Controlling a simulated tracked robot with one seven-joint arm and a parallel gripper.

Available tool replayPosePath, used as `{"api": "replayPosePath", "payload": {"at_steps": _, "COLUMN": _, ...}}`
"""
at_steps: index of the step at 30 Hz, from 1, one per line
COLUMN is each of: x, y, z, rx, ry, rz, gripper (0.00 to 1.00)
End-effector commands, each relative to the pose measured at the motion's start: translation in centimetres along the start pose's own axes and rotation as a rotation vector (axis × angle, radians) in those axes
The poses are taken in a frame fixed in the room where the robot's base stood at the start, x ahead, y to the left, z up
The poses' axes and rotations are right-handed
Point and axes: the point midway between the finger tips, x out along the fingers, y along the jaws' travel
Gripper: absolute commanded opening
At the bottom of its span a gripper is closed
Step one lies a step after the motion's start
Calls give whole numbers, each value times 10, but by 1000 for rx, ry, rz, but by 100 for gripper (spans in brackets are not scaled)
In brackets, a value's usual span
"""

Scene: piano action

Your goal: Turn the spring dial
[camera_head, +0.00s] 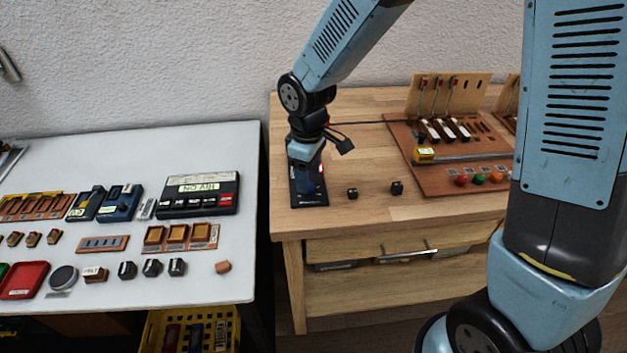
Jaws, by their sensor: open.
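My gripper (311,178) points down at the left side of the wooden table, low over a dark blue device (312,204). The gripper is open, but its fingertips are small and partly lost against the device. A small red glow shows beside the fingers. No spring dial can be made out clearly; the gripper covers much of the dark device. I cannot tell whether the fingers touch anything.
A brown board (430,185) with a piano action model and coloured buttons lies further right. A white table (110,215) at left holds many small parts. My arm blocks the right side.

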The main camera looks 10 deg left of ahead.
Motion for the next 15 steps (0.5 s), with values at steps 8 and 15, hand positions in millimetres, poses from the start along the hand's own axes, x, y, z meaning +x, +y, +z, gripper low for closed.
{"api": "replayPosePath", "payload": {"at_steps": 8, "x": 22, "y": 0, "z": 0, "rx": 1, "ry": 0, "rz": 0, "gripper": 57}}
{"api": "replayPosePath", "payload": {"at_steps": 15, "x": 24, "y": 0, "z": 0, "rx": 1, "ry": 1, "rz": 0, "gripper": 57}}
